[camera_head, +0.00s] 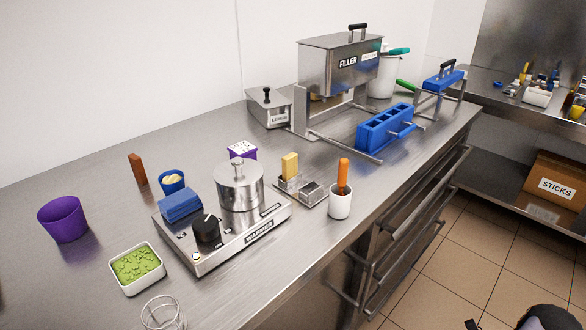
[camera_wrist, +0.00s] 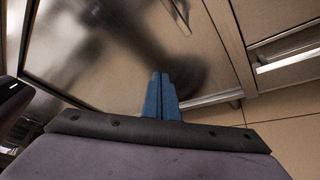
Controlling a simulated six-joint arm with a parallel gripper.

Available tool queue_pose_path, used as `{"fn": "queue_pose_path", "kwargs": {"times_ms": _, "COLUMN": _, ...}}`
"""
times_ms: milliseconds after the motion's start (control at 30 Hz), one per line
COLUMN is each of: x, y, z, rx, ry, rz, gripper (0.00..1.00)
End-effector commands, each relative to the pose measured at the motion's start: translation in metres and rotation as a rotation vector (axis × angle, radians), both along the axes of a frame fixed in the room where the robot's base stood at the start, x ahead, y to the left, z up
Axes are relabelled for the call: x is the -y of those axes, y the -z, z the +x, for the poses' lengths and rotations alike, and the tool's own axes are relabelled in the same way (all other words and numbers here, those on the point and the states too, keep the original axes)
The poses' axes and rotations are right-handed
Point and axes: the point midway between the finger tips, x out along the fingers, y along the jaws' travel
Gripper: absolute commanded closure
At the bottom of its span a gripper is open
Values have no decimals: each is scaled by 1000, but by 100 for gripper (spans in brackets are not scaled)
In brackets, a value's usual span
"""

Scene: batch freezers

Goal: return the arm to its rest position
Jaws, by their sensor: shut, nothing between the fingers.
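My gripper (camera_wrist: 161,80) shows in the wrist view, its two blue fingers shut together with nothing between them. It points at brushed metal cabinet fronts (camera_wrist: 110,50) and appears apart from them, though the exact gap is unclear. In the head view the gripper itself is not visible. Only a dark rounded part (camera_head: 545,318) shows at the bottom right edge, over the tiled floor, and it may be part of my arm.
The steel counter (camera_head: 100,200) holds a warmer (camera_head: 245,235) with a pot (camera_head: 239,185), a filler (camera_head: 340,70), blue molds (camera_head: 385,127), a purple cup (camera_head: 62,218) and a green-filled dish (camera_head: 137,268). Drawer handles (camera_head: 405,255) stick out in front.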

Motion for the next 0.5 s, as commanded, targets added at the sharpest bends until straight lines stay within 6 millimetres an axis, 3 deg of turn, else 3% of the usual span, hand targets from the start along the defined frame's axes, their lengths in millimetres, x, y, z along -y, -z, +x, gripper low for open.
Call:
{"fn": "queue_pose_path", "kwargs": {"times_ms": 100, "x": -18, "y": 31, "z": -35, "rx": 120, "ry": -149, "rz": -142, "gripper": 100}}
{"fn": "queue_pose_path", "kwargs": {"times_ms": 233, "x": -40, "y": 55, "z": -82, "rx": 251, "ry": -339, "rz": -246, "gripper": 100}}
{"fn": "queue_pose_path", "kwargs": {"times_ms": 367, "x": -50, "y": 60, "z": -126, "rx": 408, "ry": -561, "rz": -346, "gripper": 100}}
{"fn": "queue_pose_path", "kwargs": {"times_ms": 500, "x": -48, "y": 48, "z": -166, "rx": 609, "ry": -868, "rz": -448, "gripper": 100}}
